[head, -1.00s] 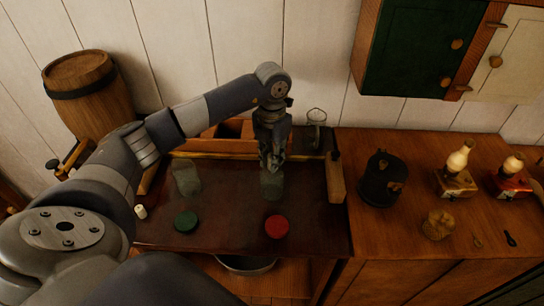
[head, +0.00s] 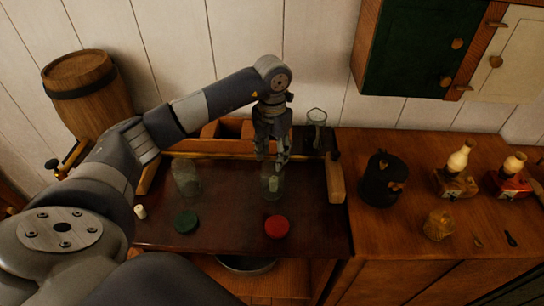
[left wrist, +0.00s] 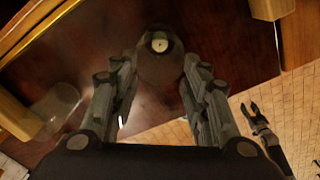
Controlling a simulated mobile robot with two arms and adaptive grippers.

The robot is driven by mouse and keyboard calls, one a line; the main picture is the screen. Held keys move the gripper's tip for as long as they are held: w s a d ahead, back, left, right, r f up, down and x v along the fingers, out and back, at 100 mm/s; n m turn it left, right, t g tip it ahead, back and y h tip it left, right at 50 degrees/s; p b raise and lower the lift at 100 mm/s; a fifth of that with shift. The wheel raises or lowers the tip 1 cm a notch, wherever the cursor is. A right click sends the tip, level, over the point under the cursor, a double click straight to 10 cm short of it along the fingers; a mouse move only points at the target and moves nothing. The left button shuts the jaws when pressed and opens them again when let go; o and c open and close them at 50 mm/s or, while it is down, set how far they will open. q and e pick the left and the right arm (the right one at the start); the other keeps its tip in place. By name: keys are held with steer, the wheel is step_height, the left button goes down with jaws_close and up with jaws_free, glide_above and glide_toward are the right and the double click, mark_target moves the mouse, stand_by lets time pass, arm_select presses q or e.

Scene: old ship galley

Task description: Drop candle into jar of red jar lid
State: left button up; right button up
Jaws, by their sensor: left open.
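A pale candle (head: 273,184) stands inside the clear glass jar (head: 265,192) behind the red lid (head: 277,227). In the left wrist view I look down on the candle's pale top (left wrist: 160,44) within the dark round jar (left wrist: 163,72). My left gripper (head: 279,163) is open and empty, just above the jar, its fingers (left wrist: 157,75) spread apart. A second clear jar (head: 186,178) stands to the left, behind a green lid (head: 186,221). A forked gripper, likely my right, shows small in the left wrist view (left wrist: 250,108); its state is unclear.
Another white candle (head: 140,211) is at the table's left edge. A wooden rail (head: 335,178) bounds the table's right side. A barrel (head: 88,95) stands at the back left.

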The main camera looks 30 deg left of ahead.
arm_select(q)
step_height(320, 180, up, 10)
steer(key=shift+r, duration=0.25)
stand_by(0.7)
